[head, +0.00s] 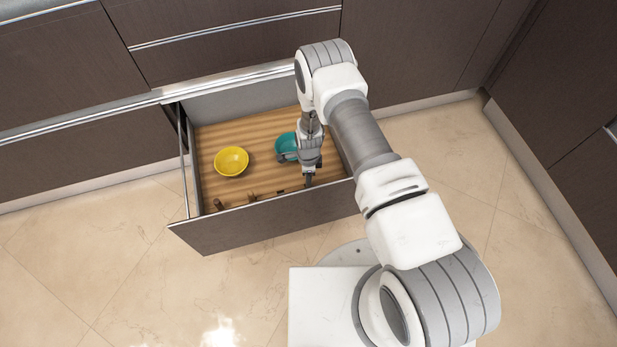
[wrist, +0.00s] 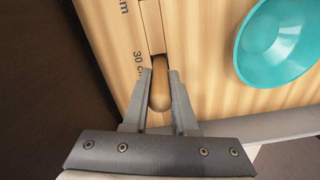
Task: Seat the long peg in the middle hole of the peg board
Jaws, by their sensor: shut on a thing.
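My gripper (head: 308,181) is down inside the open drawer, near its front wall at the right. In the wrist view my gripper (wrist: 160,74) has its two fingers on either side of a light wooden piece with a rounded end (wrist: 160,97), and is shut on it. I cannot make out a peg board or a middle hole in either view.
The drawer (head: 240,229) has a striped wooden floor. A yellow bowl (head: 231,161) stands at the left. A teal bowl (head: 286,146) is close behind my gripper, and also shows in the wrist view (wrist: 282,42). Small brown items (head: 219,204) lie along the front wall.

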